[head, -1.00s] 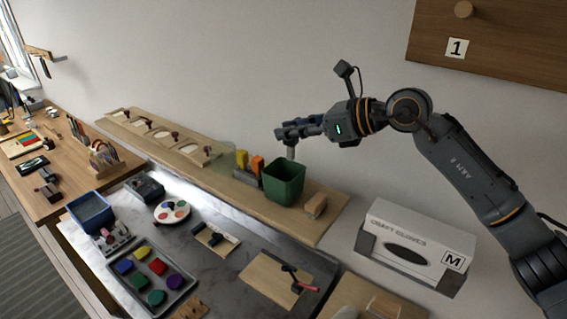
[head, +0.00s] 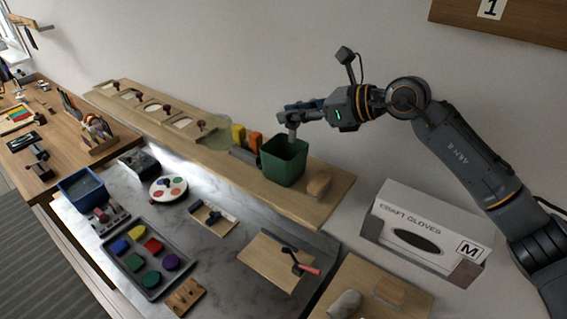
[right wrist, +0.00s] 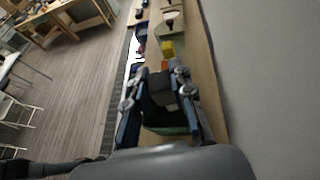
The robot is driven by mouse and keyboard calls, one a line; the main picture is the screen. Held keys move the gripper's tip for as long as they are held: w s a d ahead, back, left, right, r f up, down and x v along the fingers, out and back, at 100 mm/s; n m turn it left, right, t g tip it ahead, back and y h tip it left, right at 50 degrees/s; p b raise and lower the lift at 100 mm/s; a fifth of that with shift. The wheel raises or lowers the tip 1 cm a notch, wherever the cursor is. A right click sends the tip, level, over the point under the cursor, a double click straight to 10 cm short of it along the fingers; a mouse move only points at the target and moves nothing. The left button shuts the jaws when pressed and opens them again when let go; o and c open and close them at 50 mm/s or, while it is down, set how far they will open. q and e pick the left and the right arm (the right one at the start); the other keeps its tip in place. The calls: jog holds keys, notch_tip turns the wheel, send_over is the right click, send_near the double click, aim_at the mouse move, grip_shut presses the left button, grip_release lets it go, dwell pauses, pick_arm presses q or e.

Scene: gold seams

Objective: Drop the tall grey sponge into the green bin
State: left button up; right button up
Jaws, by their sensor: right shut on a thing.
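The green bin (head: 284,165) stands on the wooden shelf in the head view. It also shows partly below the fingers in the right wrist view (right wrist: 168,130). My right gripper (head: 291,115) is shut on the tall grey sponge (head: 292,131), which hangs down from the fingers. The sponge's lower end is at the bin's rim or just above it; I cannot tell if it dips inside. The right wrist view shows a grey block between the fingers (right wrist: 160,93). My left gripper is not in view.
A yellow block (head: 238,135) and an orange block (head: 255,142) stand left of the bin. A tan block (head: 319,184) lies to its right. A craft gloves box (head: 430,225) is at the right. A tray (head: 148,262) with coloured pieces lies on the lower counter.

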jog(key=shift+s, duration=0.15)
jog(key=shift+s+r, duration=0.1)
jog(key=shift+r, duration=0.05)
jog(key=o, duration=0.8)
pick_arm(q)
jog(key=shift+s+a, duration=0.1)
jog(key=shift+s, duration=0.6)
pick_arm(e)
jog(key=v, duration=1.2)
